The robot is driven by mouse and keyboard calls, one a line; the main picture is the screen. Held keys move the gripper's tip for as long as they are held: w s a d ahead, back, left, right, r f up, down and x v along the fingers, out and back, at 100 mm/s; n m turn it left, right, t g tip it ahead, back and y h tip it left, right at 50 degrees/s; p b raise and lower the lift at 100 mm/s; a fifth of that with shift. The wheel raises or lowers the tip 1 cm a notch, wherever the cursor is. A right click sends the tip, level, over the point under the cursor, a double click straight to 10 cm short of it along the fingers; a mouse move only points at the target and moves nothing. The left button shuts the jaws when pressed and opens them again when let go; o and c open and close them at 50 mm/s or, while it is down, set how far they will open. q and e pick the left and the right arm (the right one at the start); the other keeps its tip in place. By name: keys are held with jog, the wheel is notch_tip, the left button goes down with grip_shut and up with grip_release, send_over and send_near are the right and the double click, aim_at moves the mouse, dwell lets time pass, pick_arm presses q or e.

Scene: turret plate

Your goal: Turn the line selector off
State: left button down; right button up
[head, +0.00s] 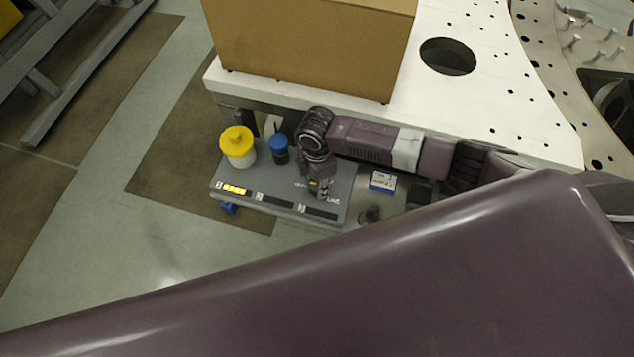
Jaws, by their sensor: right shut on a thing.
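A grey control panel (235,178) sits at the edge of the white plate. My right gripper (322,190) points down at the right part of this panel and is shut on the line selector, which it mostly hides. Small white lettering shows beside the fingers. I cannot tell which position the selector is in. A row of labelled strips runs along the panel's front edge; the leftmost strip (234,190) is lit yellow, the others are dark. My left gripper is not in view.
A large brown box (310,45) stands behind on the white plate (495,90). A small blue-and-white box (383,182) lies to the right.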

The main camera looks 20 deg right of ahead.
jog(key=shift+w, duration=0.1)
jog(key=o, duration=1.2)
jog(key=shift+c, duration=0.2)
notch_tip(320, 180, up, 12)
